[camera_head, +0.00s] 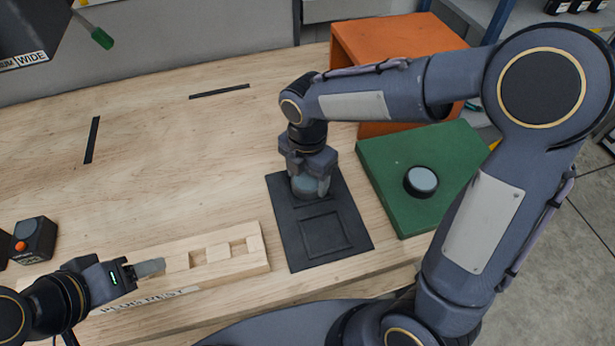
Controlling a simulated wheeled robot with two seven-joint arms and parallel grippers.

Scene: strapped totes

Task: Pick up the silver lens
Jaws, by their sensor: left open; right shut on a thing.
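My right gripper (309,190) points down over the far end of the black tray (283,237). It is shut on a round, silver-grey lens (305,184), which is partly hidden by the fingers. I cannot tell whether the lens touches the tray. Another round lens with a black rim and a pale grey-blue top (421,181) lies on the green mat (391,155) to the right. My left gripper (152,268) is open at the lower left, beside the slotted wooden block (255,262); I see nothing held in it.
An orange box (375,42) stands open behind the green mat. A small black box with an orange button (35,238) is at the left edge. Black tape strips mark the wooden table (190,140), whose back left is clear. My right arm spans the right side.

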